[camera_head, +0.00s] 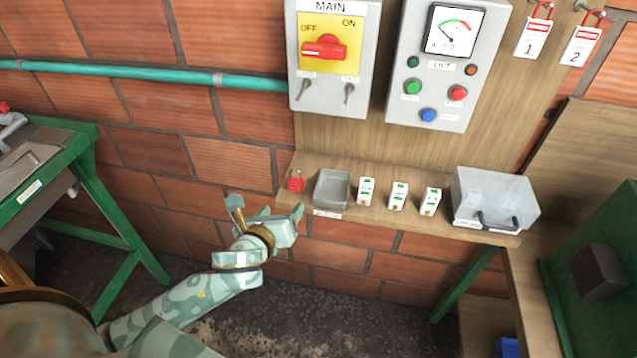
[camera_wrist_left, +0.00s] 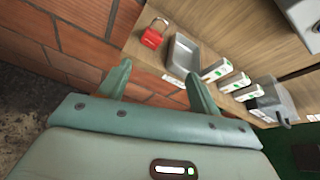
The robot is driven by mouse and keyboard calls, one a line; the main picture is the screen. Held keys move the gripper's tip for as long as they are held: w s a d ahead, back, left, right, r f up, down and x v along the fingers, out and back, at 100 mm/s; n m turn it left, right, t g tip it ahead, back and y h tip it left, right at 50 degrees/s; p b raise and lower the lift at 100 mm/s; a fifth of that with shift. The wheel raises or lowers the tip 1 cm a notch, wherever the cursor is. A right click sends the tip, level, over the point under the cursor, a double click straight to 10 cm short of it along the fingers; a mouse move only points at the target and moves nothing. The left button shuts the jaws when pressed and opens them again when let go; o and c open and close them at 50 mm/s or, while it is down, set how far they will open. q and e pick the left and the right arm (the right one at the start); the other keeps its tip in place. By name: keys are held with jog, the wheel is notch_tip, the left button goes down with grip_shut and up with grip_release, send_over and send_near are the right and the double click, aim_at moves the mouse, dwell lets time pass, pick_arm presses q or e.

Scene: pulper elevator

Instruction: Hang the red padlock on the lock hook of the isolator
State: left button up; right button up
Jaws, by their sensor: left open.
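The red padlock (camera_head: 296,183) stands at the left end of the wooden shelf, left of a grey metal tray. It also shows in the left wrist view (camera_wrist_left: 152,37), with its shackle up. The isolator (camera_head: 332,55) is the grey MAIN box on the wall, with a red rotary handle (camera_head: 325,48) on a yellow plate. Two small metal hooks (camera_head: 349,94) hang on its lower front. My left gripper (camera_head: 268,208) is open and empty, below and left of the padlock, in front of the shelf edge; its fingers (camera_wrist_left: 160,82) point toward the shelf. My right gripper is out of view.
A green bench (camera_head: 100,210) stands at left.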

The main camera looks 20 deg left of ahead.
pick_arm(q)
jog(key=m, duration=0.2)
jog(key=m+b, duration=0.1)
jog(key=b, duration=0.1)
send_near(295, 184)
jog(key=shift+y, duration=0.3)
jog(key=x, duration=0.6)
jog(key=shift+d+r, duration=0.15)
jog(key=shift+d, duration=0.15)
jog(key=b+x, duration=0.2)
jog(key=x, duration=0.3)
jog(key=shift+a+f, duration=0.15)
jog(key=shift+f, duration=0.1)
jog(key=shift+r, duration=0.1)
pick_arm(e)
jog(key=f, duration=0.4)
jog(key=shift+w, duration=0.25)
pick_arm(q)
jog(key=c, duration=1.1)
